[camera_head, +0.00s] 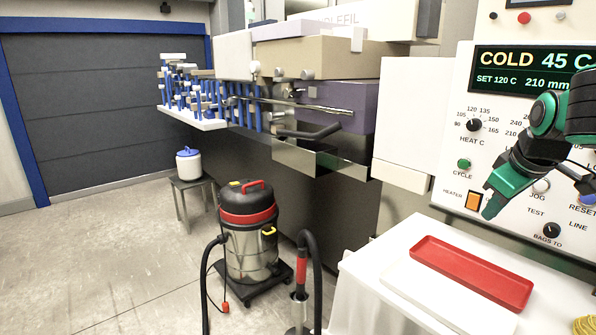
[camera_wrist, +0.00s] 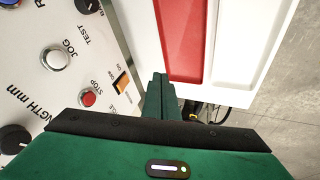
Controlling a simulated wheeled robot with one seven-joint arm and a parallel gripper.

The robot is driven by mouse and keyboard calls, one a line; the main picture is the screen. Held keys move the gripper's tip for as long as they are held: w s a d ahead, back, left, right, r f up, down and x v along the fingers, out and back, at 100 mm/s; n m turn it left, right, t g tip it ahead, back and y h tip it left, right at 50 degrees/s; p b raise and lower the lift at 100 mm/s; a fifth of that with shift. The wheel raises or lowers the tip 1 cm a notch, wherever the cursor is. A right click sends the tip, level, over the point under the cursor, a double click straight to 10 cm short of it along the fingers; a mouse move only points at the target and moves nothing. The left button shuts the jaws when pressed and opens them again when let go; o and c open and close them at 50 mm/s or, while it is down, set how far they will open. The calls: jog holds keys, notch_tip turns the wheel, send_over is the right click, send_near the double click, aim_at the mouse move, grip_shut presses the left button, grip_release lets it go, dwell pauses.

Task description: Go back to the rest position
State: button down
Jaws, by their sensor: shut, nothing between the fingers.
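My gripper (camera_head: 493,207) is at the right of the head view, green, pointing down and to the left. It hangs in front of the control panel (camera_head: 462,113), above and behind the red tray. In the wrist view its fingers (camera_wrist: 159,78) are together with nothing between them. The panel's display reads "COLD 45 C" and "SET 120 C 210 mm". In the wrist view the panel with its buttons lies to the left of the fingers. Part of my arm covers the right side of the panel in the head view.
A red tray (camera_head: 472,272) lies on a white table (camera_head: 375,278); it also shows in the wrist view (camera_wrist: 183,38). A vacuum cleaner (camera_head: 247,240) with a black hose stands on the floor. A stool (camera_head: 192,196) holds a white-and-blue container (camera_head: 188,166). Floor at left is clear.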

jog(key=s+a+f+m+g, duration=0.1)
jog(key=s+f+m+g, duration=0.1)
jog(key=s, duration=0.6)
jog(key=s+a+f+m+g+y, duration=0.1)
jog(key=s+f+m+g, duration=0.1)
jog(key=s+f+m, duration=0.3)
jog(key=s+a+f+m+g+y, duration=0.1)
jog(key=s+a+f+m, duration=0.1)
jog(key=s+f, duration=0.5)
jog(key=shift+s+f+m+g, duration=0.15)
jog(key=shift+s+m, duration=0.25)
jog(key=shift+s, duration=0.55)
jog(key=shift+s+m+g, duration=0.25)
jog(key=shift+s+m, duration=0.15)
jog(key=shift+s, duration=0.5)
jog(key=shift+w+f, duration=0.3)
jog(key=shift+w, duration=0.5)
jog(key=shift+s+r, duration=0.1)
jog(key=shift+s, duration=0.05)
